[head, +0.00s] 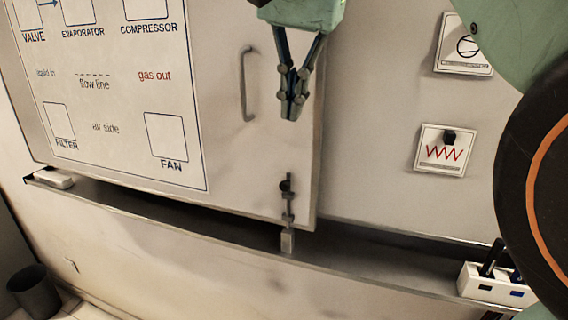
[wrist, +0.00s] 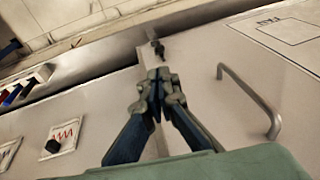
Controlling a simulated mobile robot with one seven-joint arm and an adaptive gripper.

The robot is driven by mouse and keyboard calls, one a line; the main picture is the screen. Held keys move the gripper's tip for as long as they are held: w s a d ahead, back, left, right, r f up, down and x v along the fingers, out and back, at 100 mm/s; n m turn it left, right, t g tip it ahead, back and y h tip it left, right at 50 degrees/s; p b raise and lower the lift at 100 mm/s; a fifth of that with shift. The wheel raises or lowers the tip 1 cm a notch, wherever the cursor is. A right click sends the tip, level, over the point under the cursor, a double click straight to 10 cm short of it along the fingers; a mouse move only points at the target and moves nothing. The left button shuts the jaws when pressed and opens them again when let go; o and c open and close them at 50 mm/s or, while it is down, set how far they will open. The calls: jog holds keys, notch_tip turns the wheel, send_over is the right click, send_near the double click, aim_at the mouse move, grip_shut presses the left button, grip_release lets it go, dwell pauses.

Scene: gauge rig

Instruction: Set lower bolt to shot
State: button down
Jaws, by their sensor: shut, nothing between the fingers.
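The lower bolt (head: 287,207) is a small vertical bolt with a dark knob near its top, at the lower right corner of the door panel (head: 225,150). A small pale block (head: 288,241) sits below it at the ledge. I cannot tell clearly whether the rod enters that block. The bolt also shows small and dark in the wrist view (wrist: 157,47), beyond my fingertips. My gripper (head: 291,112) is shut and empty, pointing down, above the bolt in the head view and apart from it. The shut fingertips also show in the wrist view (wrist: 158,82).
A grey bar handle (head: 246,85) stands out from the door, left of my gripper. A card with a red zigzag and black knob (head: 443,148) is on the right. A dark ledge (head: 370,246) runs below, with a white holder (head: 495,285) at its right end.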

aim_at(285, 182)
jog(key=b+x, duration=0.2)
jog(key=x, duration=1.2)
jog(key=shift+d+b, duration=0.1)
jog(key=shift+b, duration=0.25)
jog(key=shift+f, duration=0.15)
